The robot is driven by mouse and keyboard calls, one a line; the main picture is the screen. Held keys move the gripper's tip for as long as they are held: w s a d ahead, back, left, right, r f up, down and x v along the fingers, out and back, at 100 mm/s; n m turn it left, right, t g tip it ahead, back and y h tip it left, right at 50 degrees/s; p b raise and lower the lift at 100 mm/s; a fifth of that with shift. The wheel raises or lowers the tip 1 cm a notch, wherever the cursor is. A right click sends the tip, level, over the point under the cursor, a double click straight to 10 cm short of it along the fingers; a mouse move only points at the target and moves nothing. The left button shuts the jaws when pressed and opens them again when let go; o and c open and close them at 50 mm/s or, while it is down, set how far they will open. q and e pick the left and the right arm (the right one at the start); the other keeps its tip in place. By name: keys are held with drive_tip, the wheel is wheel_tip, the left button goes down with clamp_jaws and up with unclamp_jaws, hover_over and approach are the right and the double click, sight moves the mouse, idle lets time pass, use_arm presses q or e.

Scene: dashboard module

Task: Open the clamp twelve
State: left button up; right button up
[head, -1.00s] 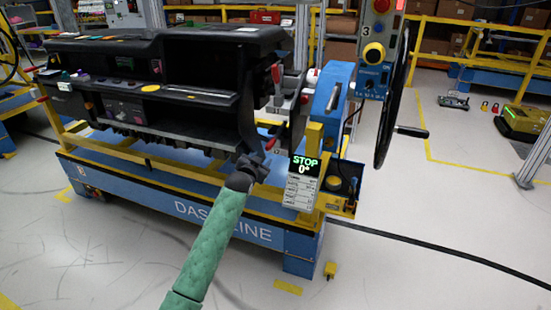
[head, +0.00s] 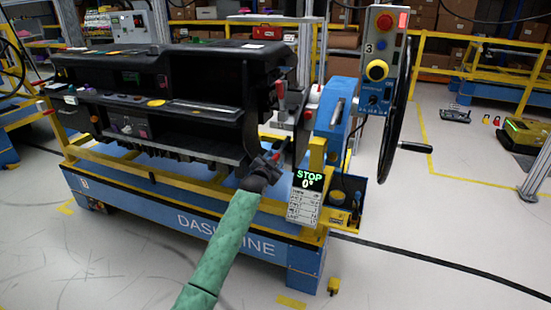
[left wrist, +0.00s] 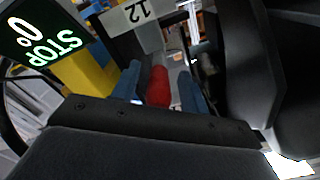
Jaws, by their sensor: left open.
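Clamp twelve is at the right end of the black dashboard module (head: 200,75). Its white label reading 12 (left wrist: 138,12) shows at the top of the left wrist view. Its red handle (left wrist: 158,88) points toward my wrist camera, and only a small red part of it (head: 275,154) shows in the head view. My left gripper (head: 272,161) is at this handle. In the left wrist view its two blue fingers (left wrist: 161,90) are open, one on each side of the red handle. I cannot tell whether they touch it. My right gripper is out of view.
Another red-handled lever (head: 280,89) stands above. The display reading STOP 0° (head: 308,180) hangs close right of my left gripper. A blue and yellow frame (head: 240,238) carries the module. A large black handwheel (head: 392,120) and a control box (head: 380,60) are at the right.

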sight(276, 154)
use_arm(q)
drive_tip(key=shift+x, duration=0.8)
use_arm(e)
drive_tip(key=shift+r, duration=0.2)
use_arm(q)
drive_tip(key=shift+c, duration=0.4)
